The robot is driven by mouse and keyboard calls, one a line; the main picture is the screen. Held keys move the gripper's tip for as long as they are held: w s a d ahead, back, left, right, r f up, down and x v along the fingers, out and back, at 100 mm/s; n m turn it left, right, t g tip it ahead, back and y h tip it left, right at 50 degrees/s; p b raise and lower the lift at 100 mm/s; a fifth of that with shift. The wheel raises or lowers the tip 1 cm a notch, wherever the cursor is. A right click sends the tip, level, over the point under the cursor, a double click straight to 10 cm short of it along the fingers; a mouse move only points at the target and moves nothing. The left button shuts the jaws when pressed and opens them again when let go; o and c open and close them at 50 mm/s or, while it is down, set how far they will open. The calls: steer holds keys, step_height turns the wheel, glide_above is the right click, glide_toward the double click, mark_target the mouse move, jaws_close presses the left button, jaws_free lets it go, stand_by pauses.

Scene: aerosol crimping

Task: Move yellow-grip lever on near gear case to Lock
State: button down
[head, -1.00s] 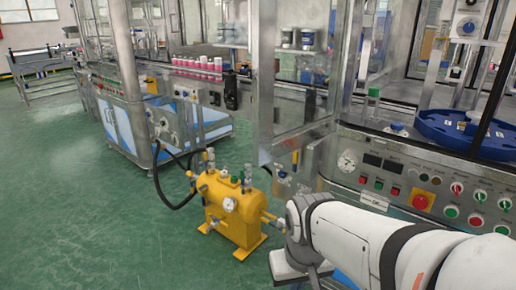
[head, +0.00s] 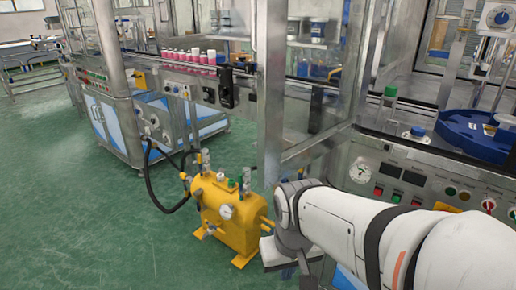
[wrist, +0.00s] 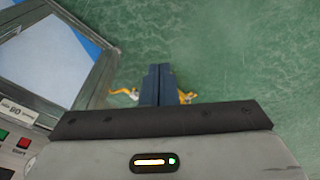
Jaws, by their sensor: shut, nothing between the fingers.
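My gripper (wrist: 157,70) is shut and empty in the wrist view, its dark fingers together over the green floor. In the head view my white arm reaches in from the lower right, and my fingers cannot be made out. I cannot pick out the yellow-grip lever or the near gear case for certain in either view. Small yellow parts (wrist: 187,97) show behind my fingers in the wrist view, too little to identify. Any Lock marking is not readable.
A yellow tank (head: 238,232) with a gauge and valves stands on the floor left of my arm. A steel machine with a control panel (head: 440,185) and blue drum (head: 470,137) is at the right. Pink-and-white cans (head: 190,57) stand behind. Floor (head: 80,220) at left is clear.

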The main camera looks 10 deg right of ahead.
steer(key=w+d+m+t+h+p, duration=0.1)
steer(key=w+d+m+t+p, duration=0.45)
steer(key=w, duration=0.85)
steer(key=m+t+p, duration=0.6)
steer(key=m+p, duration=0.2)
steer(key=p, duration=0.4)
glide_toward(302, 171)
step_height(302, 171, down, 2)
steer(key=s, duration=0.3)
steer(key=s+d+m+t+p, duration=0.3)
steer(key=s+m+t+p, duration=0.1)
steer(key=m+t, duration=0.15)
steer(key=shift+g+h, duration=0.3)
steer(key=shift+h, duration=0.1)
steer(key=w+p, duration=0.1)
steer(key=w, duration=0.2)
steer(key=w+d+p, duration=0.1)
steer(key=w, duration=0.3)
steer(key=w+p, duration=0.1)
steer(key=w, duration=0.2)
steer(key=shift+w+d, duration=0.15)
steer(key=shift+w, duration=0.2)
steer(key=w+a, duration=0.1)
steer(key=w+a+p, duration=0.1)
steer(key=shift+w+a+f, duration=0.15)
steer(key=shift+w, duration=0.15)
